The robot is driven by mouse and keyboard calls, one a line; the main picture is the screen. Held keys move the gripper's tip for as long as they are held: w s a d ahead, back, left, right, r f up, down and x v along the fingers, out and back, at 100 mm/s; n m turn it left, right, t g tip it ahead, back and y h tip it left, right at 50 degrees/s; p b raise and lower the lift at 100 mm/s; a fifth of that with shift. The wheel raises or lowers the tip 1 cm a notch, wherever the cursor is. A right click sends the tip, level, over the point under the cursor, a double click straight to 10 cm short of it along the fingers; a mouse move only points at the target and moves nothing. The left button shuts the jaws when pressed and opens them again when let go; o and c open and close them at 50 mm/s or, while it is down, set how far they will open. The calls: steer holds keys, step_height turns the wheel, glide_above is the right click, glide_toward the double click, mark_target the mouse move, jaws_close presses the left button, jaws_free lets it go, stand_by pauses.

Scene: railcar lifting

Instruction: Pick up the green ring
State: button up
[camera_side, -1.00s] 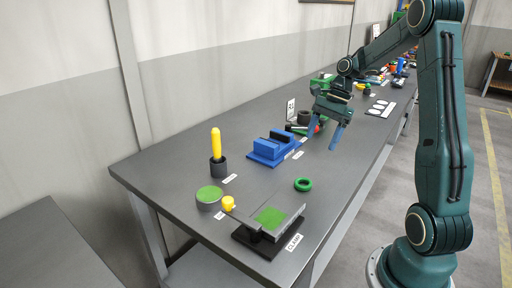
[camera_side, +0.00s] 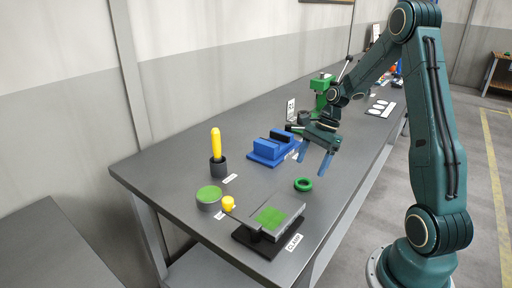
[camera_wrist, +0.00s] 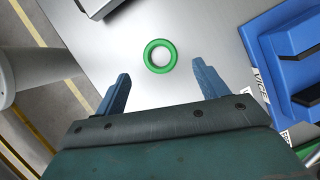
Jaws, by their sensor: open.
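The green ring (camera_side: 303,185) lies flat on the grey bench, between the blue vise and the clamp plate. In the wrist view the green ring (camera_wrist: 160,56) shows whole, ahead of the fingertips and roughly midway between them. My gripper (camera_side: 315,165) is above the bench, just above and behind the ring in the side view, with its blue fingers pointing down. In the wrist view my gripper (camera_wrist: 158,72) has its two fingers wide apart with nothing between them. The fingers do not touch the ring.
The blue vise (camera_side: 268,150) stands left of my gripper. The clamp (camera_side: 262,232) with a green-topped plate is nearer the front edge. A yellow-handled tool (camera_side: 215,145) stands in a dark holder, near a round green-topped block (camera_side: 209,197). The bench around the ring is clear.

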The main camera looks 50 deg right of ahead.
mark_target(303, 182)
steer(key=shift+f, duration=0.15)
steer(key=shift+x, duration=2.55)
steer(key=c, duration=1.1)
step_height(303, 182, up, 20)
